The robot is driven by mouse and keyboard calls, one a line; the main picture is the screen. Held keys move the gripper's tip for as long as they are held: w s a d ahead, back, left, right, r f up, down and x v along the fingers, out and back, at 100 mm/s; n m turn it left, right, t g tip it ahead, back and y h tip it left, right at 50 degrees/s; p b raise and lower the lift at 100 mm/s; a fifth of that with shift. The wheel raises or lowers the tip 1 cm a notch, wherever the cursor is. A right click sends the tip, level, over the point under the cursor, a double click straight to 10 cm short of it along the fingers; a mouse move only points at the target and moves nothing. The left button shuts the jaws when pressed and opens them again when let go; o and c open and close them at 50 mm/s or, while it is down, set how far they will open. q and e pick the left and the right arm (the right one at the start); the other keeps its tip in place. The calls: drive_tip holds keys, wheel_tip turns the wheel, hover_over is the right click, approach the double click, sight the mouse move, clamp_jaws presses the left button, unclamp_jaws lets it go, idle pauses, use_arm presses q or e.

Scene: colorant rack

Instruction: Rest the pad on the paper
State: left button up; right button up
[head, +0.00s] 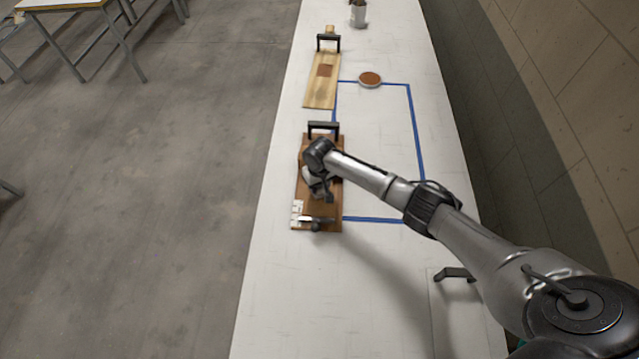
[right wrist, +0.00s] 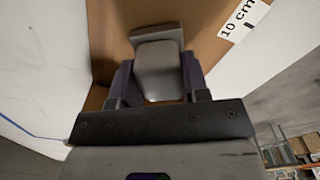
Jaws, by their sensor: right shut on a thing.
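My right gripper (head: 320,190) is low over the near brown wooden board (head: 328,212), and my arm hides part of that board. In the right wrist view its two dark fingers (right wrist: 160,82) are shut on a grey block-like pad (right wrist: 158,62). The pad is over the brown board (right wrist: 205,20), but I cannot tell whether it touches it. A reddish-brown square (head: 325,70), which may be the paper, lies on the far, lighter board (head: 321,95). My left gripper is not in view.
Black handles stand on the near board (head: 323,125) and far board (head: 328,38). A white 10 cm label (right wrist: 243,18) is on the near board. A dish of reddish-brown material (head: 369,79) sits on the blue tape outline (head: 413,125). A grey cup (head: 358,16) stands farther back. The outline's middle is clear.

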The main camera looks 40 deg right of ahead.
drive_tip(key=shift+f, duration=0.3)
drive_tip(key=o, duration=0.9)
wheel_tip(320, 180, up, 14)
drive_tip(key=shift+f+p, duration=0.1)
drive_tip(key=shift+p, duration=0.4)
